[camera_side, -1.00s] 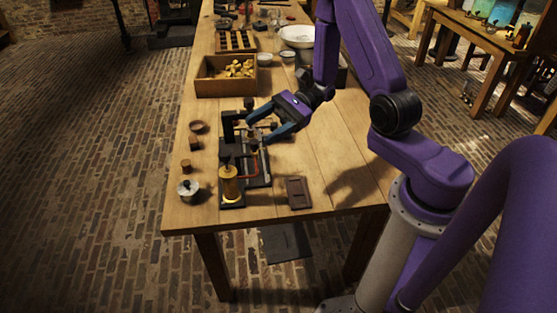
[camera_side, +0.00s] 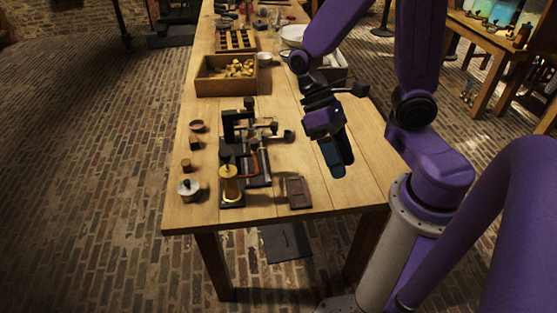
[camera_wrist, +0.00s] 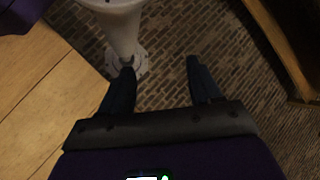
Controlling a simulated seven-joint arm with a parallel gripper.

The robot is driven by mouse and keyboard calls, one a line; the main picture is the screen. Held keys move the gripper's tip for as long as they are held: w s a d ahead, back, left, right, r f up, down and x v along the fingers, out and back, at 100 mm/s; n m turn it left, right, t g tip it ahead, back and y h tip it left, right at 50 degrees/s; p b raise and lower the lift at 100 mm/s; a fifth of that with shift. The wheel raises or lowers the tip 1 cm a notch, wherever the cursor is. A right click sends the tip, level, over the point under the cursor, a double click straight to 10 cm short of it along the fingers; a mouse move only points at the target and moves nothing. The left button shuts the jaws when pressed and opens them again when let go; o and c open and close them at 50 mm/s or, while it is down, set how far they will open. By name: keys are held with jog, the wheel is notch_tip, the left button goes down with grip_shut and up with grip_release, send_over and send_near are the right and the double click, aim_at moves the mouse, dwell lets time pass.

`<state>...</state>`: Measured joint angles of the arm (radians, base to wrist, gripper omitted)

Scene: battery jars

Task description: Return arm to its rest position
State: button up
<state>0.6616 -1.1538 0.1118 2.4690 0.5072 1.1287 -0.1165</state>
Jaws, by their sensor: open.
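My gripper (camera_side: 337,163) hangs above the right part of the wooden table (camera_side: 330,205) in the side view, its fingers pointing down. It is apart from the apparatus and holds nothing. In the wrist view the two dark blue fingers (camera_wrist: 160,72) stand wide apart with only brick floor between them. The black apparatus (camera_side: 250,150) with a brass cylinder (camera_side: 229,185) stands on the table to the left of my gripper.
A small dark tray (camera_side: 298,192) lies right of the apparatus. A silver-lidded pot (camera_side: 188,188) and small round pieces stand left of it. A wooden box (camera_side: 225,82) of yellowish pieces is farther back. The table's right front is clear.

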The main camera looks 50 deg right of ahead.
jog(key=shift+s+d+r+n+t+h, duration=0.1)
jog(key=shift+s+r+n+t+h, duration=0.35)
jog(key=shift+n+t, duration=1)
jog(key=shift+s+d+r+n+t+h, duration=0.2)
jog(key=shift+r+n+t, duration=0.65)
jog(key=shift+n, duration=0.9)
jog(key=shift+s+r+n+t+h, duration=0.25)
jog(key=shift+s+r+n+t, duration=0.15)
jog(key=shift+n+t, duration=1.1)
